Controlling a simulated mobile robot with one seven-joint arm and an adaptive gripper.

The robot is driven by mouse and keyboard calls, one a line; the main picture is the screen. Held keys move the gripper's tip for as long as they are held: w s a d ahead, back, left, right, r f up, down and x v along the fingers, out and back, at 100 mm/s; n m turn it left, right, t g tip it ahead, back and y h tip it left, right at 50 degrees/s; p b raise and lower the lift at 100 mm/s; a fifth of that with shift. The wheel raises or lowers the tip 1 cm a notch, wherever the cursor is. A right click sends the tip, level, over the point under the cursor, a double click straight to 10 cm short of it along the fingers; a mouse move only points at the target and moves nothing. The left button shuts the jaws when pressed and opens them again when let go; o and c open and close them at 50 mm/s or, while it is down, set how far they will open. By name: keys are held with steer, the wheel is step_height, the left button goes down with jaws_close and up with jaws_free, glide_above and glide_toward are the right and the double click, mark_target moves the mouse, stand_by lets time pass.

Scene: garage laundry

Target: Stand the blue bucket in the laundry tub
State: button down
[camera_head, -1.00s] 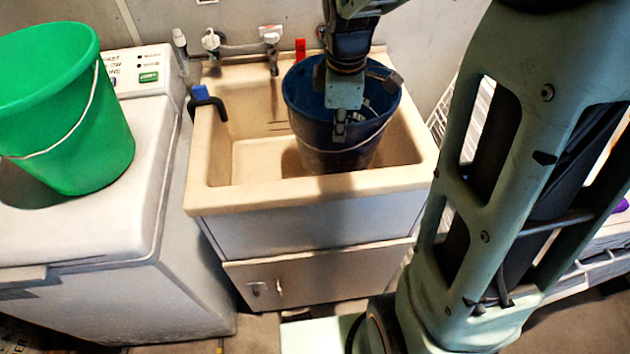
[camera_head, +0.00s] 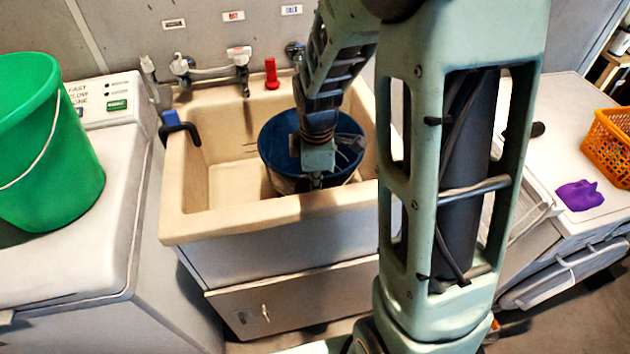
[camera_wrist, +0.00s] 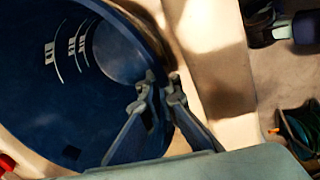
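The blue bucket (camera_head: 275,150) is inside the beige laundry tub (camera_head: 225,222), mouth up and roughly upright. The tub's front rim hides its lower part, so I cannot tell whether its base touches the tub floor. My gripper (camera_head: 316,181) reaches down at the bucket's near side. In the wrist view the dark blue inside of the bucket (camera_wrist: 35,95) with white scale marks fills the left. There my gripper (camera_wrist: 162,88) has one finger inside and one outside the bucket wall, closed together on the rim.
A green bucket (camera_head: 50,155) stands on the white washer (camera_head: 120,180) left of the tub. A blue-black clamp (camera_head: 178,127) sits on the tub's left rim. Taps (camera_head: 240,62) and a red object (camera_head: 271,74) are behind. An orange basket (camera_head: 610,145) and purple cloth (camera_head: 579,196) lie at right.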

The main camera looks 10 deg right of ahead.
steer(key=c, duration=2.6)
jaws_free()
steer(key=shift+f, duration=0.1)
steer(key=shift+o, duration=0.9)
steer(key=shift+r, duration=0.6)
step_height(320, 180, up, 11)
steer(key=s+p, duration=0.1)
steer(key=shift+s, duration=0.35)
steer(key=shift+a, duration=0.1)
